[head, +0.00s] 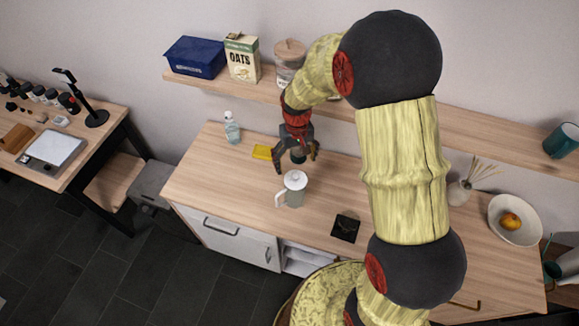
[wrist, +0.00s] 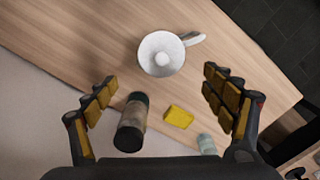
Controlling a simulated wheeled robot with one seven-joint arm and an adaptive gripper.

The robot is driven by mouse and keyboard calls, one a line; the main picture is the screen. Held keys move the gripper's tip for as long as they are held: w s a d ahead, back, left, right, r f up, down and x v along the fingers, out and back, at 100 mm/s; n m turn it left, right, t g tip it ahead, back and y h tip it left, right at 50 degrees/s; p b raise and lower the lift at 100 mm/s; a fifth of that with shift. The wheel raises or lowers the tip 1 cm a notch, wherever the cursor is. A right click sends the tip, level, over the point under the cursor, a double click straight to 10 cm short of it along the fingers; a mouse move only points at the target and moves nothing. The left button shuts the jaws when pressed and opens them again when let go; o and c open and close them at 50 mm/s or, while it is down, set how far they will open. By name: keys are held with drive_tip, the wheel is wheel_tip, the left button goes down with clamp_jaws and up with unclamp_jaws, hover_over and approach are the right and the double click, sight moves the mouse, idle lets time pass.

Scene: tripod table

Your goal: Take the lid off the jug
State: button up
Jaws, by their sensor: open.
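The jug (head: 293,195) stands upright on the wooden counter, with its handle toward the lower left in the head view. Its white lid (head: 295,178) with a round knob sits on top. In the wrist view the lid (wrist: 153,61) shows from above, beyond the fingertips, with the jug's handle (wrist: 193,40) to its right. My gripper (head: 298,161) is open and empty, above the counter and behind the jug. In the wrist view the padded fingers of my gripper (wrist: 160,82) are spread wide, apart from the jug.
A dark-capped cylinder (wrist: 131,122) and a yellow sponge (wrist: 178,117) lie below the jug in the wrist view. A soap bottle (head: 232,127) stands at the counter's back left. A black square item (head: 345,228) and a fruit bowl (head: 514,231) are to the right. Shelf (head: 220,86) behind.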

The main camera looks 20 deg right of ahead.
sight(296, 175)
drive_tip(key=shift+a+f, duration=0.15)
drive_tip(key=shift+a, duration=0.1)
drive_tip(key=shift+d+f, duration=0.35)
drive_tip(key=shift+f, duration=0.55)
drive_tip(key=f, duration=0.3)
drive_tip(key=s+f, duration=0.1)
drive_tip(key=f, duration=0.1)
drive_tip(key=shift+a+f, duration=0.3)
drive_tip(key=shift+c, duration=1.2)
drive_tip(key=c, duration=0.7)
drive_tip(key=shift+c, duration=0.4)
